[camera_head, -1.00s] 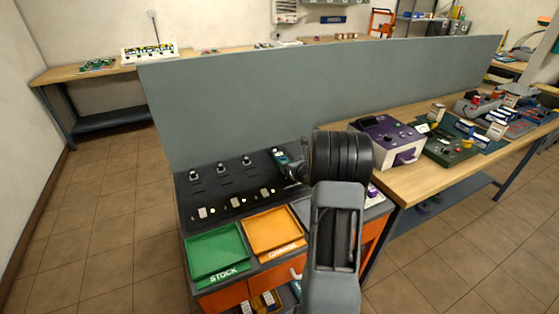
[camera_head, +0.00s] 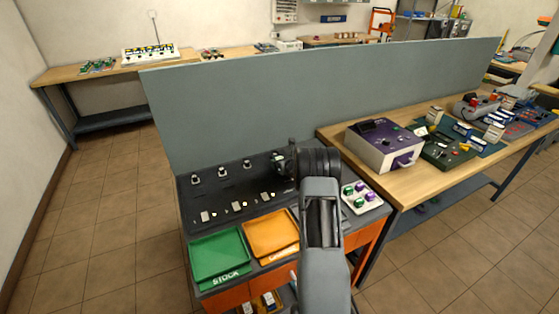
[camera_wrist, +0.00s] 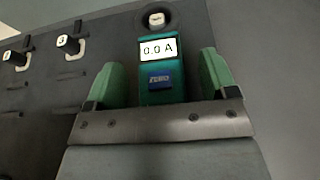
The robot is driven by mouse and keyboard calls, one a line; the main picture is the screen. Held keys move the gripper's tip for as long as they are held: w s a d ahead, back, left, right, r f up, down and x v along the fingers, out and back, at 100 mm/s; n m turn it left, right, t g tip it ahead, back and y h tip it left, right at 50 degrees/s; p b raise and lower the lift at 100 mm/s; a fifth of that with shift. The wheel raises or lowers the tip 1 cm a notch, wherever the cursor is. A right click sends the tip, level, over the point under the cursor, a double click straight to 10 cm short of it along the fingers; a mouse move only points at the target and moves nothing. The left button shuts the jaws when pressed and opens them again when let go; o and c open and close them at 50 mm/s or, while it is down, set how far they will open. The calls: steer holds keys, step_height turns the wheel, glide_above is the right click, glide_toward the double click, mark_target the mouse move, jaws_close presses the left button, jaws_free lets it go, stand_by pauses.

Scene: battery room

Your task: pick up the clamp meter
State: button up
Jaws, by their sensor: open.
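The clamp meter (camera_wrist: 162,92) is teal, with a lit display reading 0.0 A and a blue ZERO button. In the wrist view it lies between the two green fingers of my gripper (camera_wrist: 157,72). The fingers are open, one on each side, with dark gaps between them and the meter's body. The meter's lower end is hidden behind my gripper's bar. In the head view my wrist covers most of the meter and my gripper over the dark panel (camera_head: 222,180).
White-topped fittings (camera_head: 221,171) stand on the panel to the left. A green STOCK tray (camera_head: 222,278) and an orange tray (camera_head: 297,250) lie in front. A pad with green and purple knobs (camera_head: 360,196) is at right. A grey partition (camera_head: 230,115) rises behind.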

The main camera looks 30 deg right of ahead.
steer(key=shift+w+f, duration=0.25)
steer(key=shift+w, duration=0.25)
steer(key=c, duration=1.1)
steer(key=shift+c, duration=0.2)
steer(key=shift+r, duration=0.15)
